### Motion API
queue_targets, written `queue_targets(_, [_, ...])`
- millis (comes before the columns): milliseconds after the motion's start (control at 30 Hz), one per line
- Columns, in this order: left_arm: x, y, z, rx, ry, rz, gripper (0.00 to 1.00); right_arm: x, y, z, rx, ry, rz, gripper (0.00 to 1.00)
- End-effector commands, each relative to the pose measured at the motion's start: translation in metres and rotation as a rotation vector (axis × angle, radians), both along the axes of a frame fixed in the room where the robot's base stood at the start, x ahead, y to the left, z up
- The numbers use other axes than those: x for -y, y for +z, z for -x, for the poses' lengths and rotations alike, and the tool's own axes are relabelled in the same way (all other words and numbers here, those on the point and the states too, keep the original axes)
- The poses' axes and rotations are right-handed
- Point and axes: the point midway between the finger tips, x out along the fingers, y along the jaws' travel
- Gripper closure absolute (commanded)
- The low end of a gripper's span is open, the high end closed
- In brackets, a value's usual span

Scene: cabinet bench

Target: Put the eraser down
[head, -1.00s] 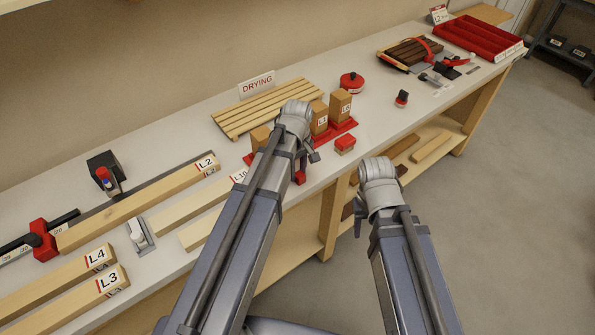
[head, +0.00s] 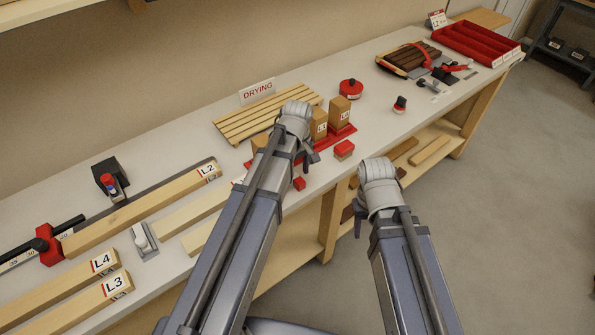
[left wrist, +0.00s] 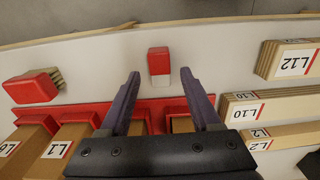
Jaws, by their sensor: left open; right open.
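The eraser (left wrist: 159,61), a small block with a red part and a white part, lies on the white bench top near its front edge. In the head view it is a small red block (head: 299,184) just beside my left gripper (head: 306,162), whose arm hides part of the area. In the left wrist view my left gripper (left wrist: 161,76) is open, its two dark fingers apart on either side of the eraser, with visible gaps. My right gripper (head: 361,222) is open and empty, in front of the bench over the floor side.
A red rack with upright labelled wooden blocks (head: 340,110) stands behind the left gripper. A red brush (head: 344,149) lies nearby, also in the wrist view (left wrist: 32,86). Long labelled boards (head: 140,210) lie to the left, a slatted drying rack (head: 262,112) behind.

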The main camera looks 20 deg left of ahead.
Motion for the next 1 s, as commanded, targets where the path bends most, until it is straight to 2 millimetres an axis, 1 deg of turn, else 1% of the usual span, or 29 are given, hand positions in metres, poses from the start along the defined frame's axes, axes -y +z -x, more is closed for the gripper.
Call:
queue_targets(33, [0.0, 0.014, 0.0, 0.0, 0.0, 0.0, 0.36, 0.0, 0.014, 0.0, 0.0, 0.0, 0.0, 0.5])
queue_targets(500, [0.0, 0.084, 0.0, 0.0, 0.0, 0.0, 0.36, 0.0, 0.084, 0.0, 0.0, 0.002, 0.0, 0.5])
queue_targets(667, [0.0, 0.095, 0.0, 0.0, 0.0, 0.0, 0.36, 0.0, 0.095, 0.0, 0.0, 0.002, 0.0, 0.5])
queue_targets(867, [0.002, 0.096, 0.002, -0.001, -0.012, -0.001, 0.36, 0.0, 0.096, 0.0, 0.0, 0.002, 0.0, 0.5])
queue_targets(967, [0.018, 0.095, 0.019, -0.007, -0.137, -0.009, 0.36, 0.0, 0.095, 0.0, 0.0, 0.002, 0.0, 0.5])
queue_targets(1000, [0.028, 0.095, 0.031, -0.012, -0.228, -0.016, 0.36, 0.0, 0.095, 0.0, 0.0, 0.002, 0.0, 0.5])
